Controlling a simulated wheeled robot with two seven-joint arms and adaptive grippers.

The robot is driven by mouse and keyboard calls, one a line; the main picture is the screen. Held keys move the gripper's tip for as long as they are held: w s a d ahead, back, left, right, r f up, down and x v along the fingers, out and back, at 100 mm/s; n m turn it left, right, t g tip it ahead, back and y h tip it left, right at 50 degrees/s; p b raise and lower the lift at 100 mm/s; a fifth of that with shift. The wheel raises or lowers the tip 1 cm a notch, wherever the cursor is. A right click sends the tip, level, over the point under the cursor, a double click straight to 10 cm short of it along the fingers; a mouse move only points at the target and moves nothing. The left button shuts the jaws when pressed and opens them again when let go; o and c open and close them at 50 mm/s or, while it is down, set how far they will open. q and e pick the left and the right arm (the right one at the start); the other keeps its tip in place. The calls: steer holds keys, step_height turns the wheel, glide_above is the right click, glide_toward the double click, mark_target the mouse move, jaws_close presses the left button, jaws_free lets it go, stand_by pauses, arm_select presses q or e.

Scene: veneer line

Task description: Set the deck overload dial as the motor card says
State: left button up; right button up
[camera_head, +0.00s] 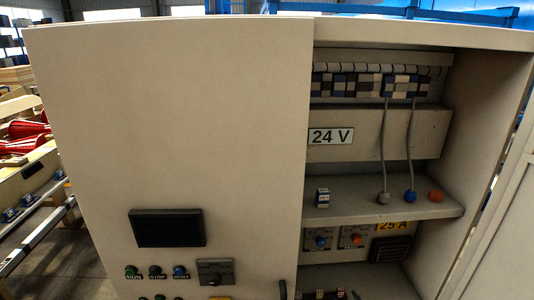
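Inside the open right half of a beige cabinet (480,130), two small grey units sit side by side below a shelf. The left unit has a blue dial (320,241) and the right unit has an orange dial (356,239). Their small labels and settings are too small to read, so I cannot tell which is the deck overload dial. A yellow label (392,226) reading "25 A" is to their right. I see no card that I can identify as the motor card. Neither of my grippers is in view.
The shelf (440,207) holds a small block (322,198) and grey, blue and orange plugs or knobs, two with cables. A "24 V" label (331,137) is above. The closed left panel (170,110) carries a dark screen (167,228), buttons and a rotary switch (215,271).

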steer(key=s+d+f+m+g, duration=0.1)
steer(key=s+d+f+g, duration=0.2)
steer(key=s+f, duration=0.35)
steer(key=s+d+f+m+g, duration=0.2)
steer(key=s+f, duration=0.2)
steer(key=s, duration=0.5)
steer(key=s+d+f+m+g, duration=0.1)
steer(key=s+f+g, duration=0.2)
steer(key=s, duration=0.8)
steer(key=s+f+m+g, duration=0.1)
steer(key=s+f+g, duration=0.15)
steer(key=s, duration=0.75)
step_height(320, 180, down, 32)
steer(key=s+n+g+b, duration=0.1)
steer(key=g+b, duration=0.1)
steer(key=b, duration=0.2)
arm_select(q)
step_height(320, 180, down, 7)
steer(key=b, duration=0.3)
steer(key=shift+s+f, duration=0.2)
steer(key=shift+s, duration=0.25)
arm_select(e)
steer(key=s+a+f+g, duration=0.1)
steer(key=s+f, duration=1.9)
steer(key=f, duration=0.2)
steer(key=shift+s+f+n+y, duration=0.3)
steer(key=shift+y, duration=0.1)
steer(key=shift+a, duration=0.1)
